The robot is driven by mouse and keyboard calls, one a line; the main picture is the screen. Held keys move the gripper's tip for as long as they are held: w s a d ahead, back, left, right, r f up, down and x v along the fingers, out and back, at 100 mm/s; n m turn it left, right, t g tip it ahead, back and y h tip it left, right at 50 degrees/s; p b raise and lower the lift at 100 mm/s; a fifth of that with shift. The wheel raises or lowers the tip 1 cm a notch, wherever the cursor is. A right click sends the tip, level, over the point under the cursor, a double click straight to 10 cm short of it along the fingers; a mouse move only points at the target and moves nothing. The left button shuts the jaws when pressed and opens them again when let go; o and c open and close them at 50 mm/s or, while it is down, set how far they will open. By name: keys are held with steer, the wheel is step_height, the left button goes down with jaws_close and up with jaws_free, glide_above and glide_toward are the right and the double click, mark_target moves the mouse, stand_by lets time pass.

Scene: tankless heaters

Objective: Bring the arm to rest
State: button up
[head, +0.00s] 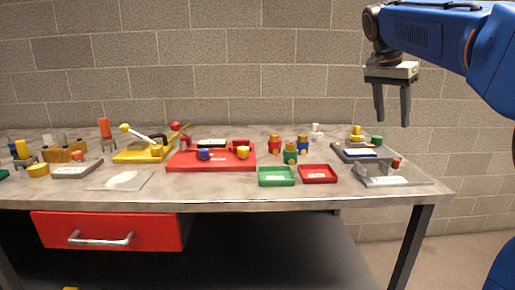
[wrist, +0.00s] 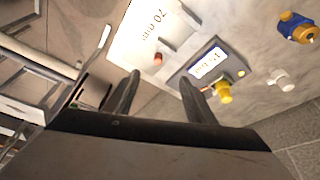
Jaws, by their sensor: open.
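My gripper (head: 393,104) hangs from my blue arm at the upper right of the head view, fingers pointing down. It is open and empty, above and apart from the right end of the bench (head: 225,186). In the wrist view the two fingers of my gripper (wrist: 160,88) stand apart with nothing between them. Beyond them lie a light grey plate marked 70 mm (wrist: 140,30) and a dark grey tray with a label (wrist: 190,72).
A red board (head: 211,163) and a yellow lever device (head: 143,152) stand farther left. A red drawer (head: 108,232) is under the bench. A block wall (head: 220,60) stands behind.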

steer(key=s+a+f+n+t+y, duration=0.1)
steer(key=s+a+f+n, duration=0.2)
steer(key=s+f, duration=0.7)
steer(key=s+a+f+n+t+y, duration=0.1)
steer(key=s+a+f+n, duration=0.2)
steer(key=s+f, duration=0.8)
steer(key=s+a+f+n+t+y, duration=0.1)
steer(key=s+a+f+n, duration=0.2)
steer(key=s+f+n, duration=0.3)
steer(key=s+f, duration=0.4)
steer(key=f, duration=0.1)
steer(key=shift+s+f+y, duration=0.2)
steer(key=shift+s+y, duration=0.1)
steer(key=shift+s, duration=0.1)
